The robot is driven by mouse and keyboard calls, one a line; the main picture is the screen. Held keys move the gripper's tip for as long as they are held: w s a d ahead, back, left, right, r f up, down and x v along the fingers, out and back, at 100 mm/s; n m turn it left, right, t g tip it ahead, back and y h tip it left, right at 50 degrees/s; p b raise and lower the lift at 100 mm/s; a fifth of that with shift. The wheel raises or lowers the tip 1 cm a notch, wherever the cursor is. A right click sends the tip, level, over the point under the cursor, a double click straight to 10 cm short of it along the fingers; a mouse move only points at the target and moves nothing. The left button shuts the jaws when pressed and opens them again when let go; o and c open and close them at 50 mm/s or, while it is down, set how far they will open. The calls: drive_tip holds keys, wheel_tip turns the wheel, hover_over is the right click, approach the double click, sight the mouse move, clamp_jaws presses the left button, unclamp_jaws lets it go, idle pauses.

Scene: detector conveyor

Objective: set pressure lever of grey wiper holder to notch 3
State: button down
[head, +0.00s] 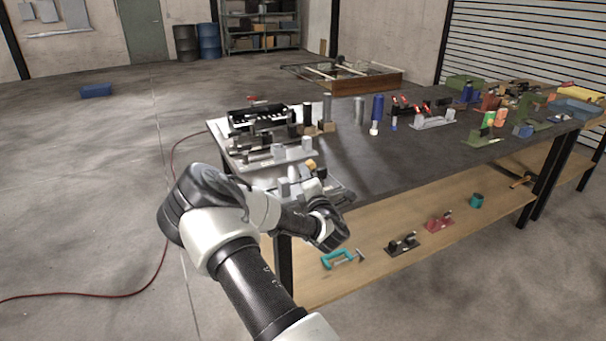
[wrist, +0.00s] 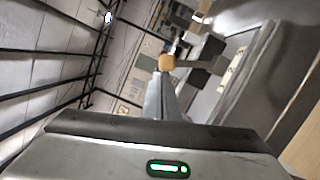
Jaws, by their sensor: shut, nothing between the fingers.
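A grey wiper holder (head: 341,192) lies at the near left corner of the table, partly hidden by my arm. In the wrist view a grey plate with a pale marked label (wrist: 232,72) is right of the knob. My gripper (head: 299,174) is shut and empty, with its fingertips (wrist: 160,78) right at the knob. I cannot tell whether they touch it. The lever's notch cannot be read.
Another grey holder (head: 285,156) and a black fixture (head: 255,119) stand just behind. Grey cylinder (head: 359,110), blue cylinder (head: 378,106) and several coloured holders stand farther along the table. The dark tabletop (head: 370,165) right of my gripper is clear. A lower shelf holds a teal clamp (head: 340,259).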

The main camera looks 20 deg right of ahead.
sight(311, 159)
drive_tip(key=shift+d+r+m+p, duration=0.5)
drive_tip(key=shift+d+r+m, duration=0.35)
drive_tip(key=shift+m, duration=0.35)
drive_tip(key=shift+d+r+m+g, duration=0.15)
drive_tip(key=shift+d+m+g, duration=0.25)
drive_tip(key=shift+d+m, duration=0.35)
drive_tip(key=shift+w+d+m+g+p, duration=0.1)
drive_tip(key=shift+d+m+g+p, duration=0.4)
drive_tip(key=shift+d+m, duration=1.6)
drive_tip(key=shift+a+m+y, duration=0.2)
drive_tip(key=shift+m+y, duration=0.05)
drive_tip(key=shift+y, duration=0.15)
